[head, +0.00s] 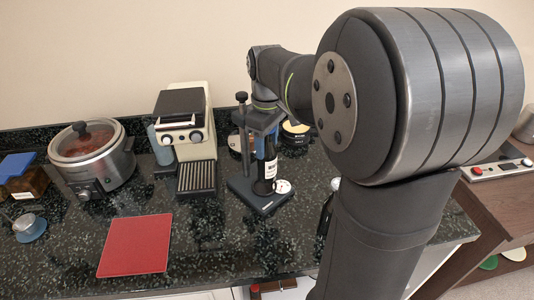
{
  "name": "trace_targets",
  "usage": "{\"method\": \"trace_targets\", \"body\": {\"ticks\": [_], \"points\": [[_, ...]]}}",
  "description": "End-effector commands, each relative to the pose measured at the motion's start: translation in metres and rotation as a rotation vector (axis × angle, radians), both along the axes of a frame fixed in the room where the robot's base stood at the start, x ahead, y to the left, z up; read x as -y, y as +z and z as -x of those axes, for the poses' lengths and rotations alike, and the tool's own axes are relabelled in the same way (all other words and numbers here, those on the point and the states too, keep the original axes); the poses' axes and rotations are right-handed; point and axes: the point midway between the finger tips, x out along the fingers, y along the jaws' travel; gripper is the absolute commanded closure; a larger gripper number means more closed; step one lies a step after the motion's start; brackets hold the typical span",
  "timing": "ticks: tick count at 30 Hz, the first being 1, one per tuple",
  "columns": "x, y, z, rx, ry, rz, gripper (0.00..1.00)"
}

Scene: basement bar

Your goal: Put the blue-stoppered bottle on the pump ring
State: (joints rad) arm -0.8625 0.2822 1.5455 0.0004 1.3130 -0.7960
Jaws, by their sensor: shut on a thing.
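A dark bottle (265,173) with a white label stands upright, at or just above the dark base (246,192) of the pump stand. The stand has a black-knobbed post (241,98) on the left and a white dial (283,186) at its right front. My gripper (263,143) points down and is shut on the bottle's upper part.
A cream and black machine (190,138) with a ribbed tray stands left of the pump, with a slow cooker (92,155) further left. A red mat (136,246) lies in front. A dark jar (295,133) stands behind right. My arm hides the right counter.

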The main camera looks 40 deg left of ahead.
Motion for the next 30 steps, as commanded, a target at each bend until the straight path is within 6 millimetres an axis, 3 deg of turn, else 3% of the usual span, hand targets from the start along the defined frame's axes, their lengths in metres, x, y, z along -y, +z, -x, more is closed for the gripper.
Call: {"method": "trace_targets", "body": {"ticks": [5,13,25,26,28,30], "points": [[-0.008,-0.007,0.003,0.0,-0.001,0.0,1.0],[-0.007,-0.042,0.003,-0.001,-0.001,0.001,1.0],[-0.007,-0.048,0.002,0.0,-0.001,0.0,1.0],[-0.007,-0.048,0.002,0.0,-0.001,0.0,0.46],[-0.007,-0.048,0.002,0.0,-0.001,0.0,0.32],[-0.007,-0.048,0.002,0.0,-0.001,0.0,0.3]]}}
